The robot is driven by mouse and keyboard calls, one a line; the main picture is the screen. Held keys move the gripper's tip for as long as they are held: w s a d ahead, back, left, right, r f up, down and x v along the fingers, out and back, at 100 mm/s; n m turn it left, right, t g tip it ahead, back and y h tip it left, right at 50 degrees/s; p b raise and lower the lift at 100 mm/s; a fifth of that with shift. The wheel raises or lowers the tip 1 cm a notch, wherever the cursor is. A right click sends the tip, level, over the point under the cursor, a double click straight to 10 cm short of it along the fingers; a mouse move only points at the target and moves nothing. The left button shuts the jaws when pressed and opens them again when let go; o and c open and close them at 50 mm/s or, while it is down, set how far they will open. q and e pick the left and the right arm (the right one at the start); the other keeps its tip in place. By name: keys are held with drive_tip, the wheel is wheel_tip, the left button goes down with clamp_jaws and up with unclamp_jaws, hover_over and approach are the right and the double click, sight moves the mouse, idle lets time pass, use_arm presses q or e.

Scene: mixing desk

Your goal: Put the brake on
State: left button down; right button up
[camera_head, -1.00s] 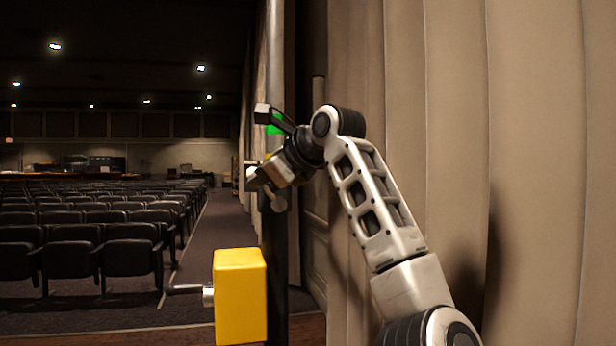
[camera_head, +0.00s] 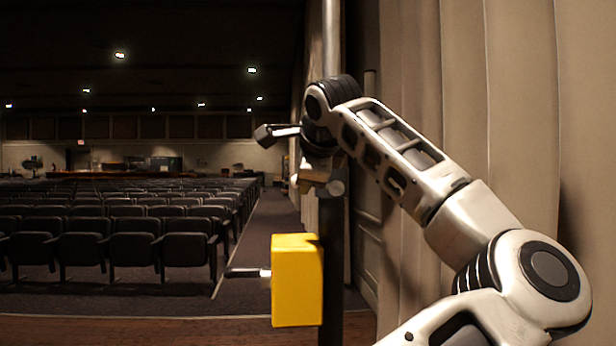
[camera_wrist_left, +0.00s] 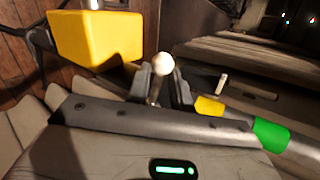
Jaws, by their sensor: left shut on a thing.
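In the left wrist view a white ball knob (camera_wrist_left: 163,65) on a short lever stands between the two dark fingers of my left gripper (camera_wrist_left: 158,88). The gripper is shut on the lever just below the knob. In the head view my left gripper (camera_head: 316,172) is at the dark upright post (camera_head: 331,270), above the yellow box (camera_head: 297,280); its fingers are hard to make out there. The yellow box shows also at the upper left of the left wrist view (camera_wrist_left: 100,38). My right gripper is not in view.
A crank handle (camera_head: 245,273) sticks out left from the yellow box. A beige curtain (camera_head: 530,100) hangs close on the right, beside my arm. Rows of dark seats (camera_head: 130,245) fill the left, with an aisle (camera_head: 262,240) between them and the post.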

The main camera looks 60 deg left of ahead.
use_arm(q)
drive_tip(key=shift+f, duration=0.1)
idle(0.4)
drive_tip(key=c, duration=1.2)
unclamp_jaws()
drive_tip(key=shift+s, duration=0.1)
drive_tip(key=shift+c, duration=0.2)
drive_tip(key=v, duration=1.6)
drive_tip(key=shift+p, duration=0.45)
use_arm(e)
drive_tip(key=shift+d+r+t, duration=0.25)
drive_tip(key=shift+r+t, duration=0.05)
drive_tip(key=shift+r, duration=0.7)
use_arm(q)
drive_tip(key=shift+s+a, duration=0.1)
drive_tip(key=shift+a, duration=0.05)
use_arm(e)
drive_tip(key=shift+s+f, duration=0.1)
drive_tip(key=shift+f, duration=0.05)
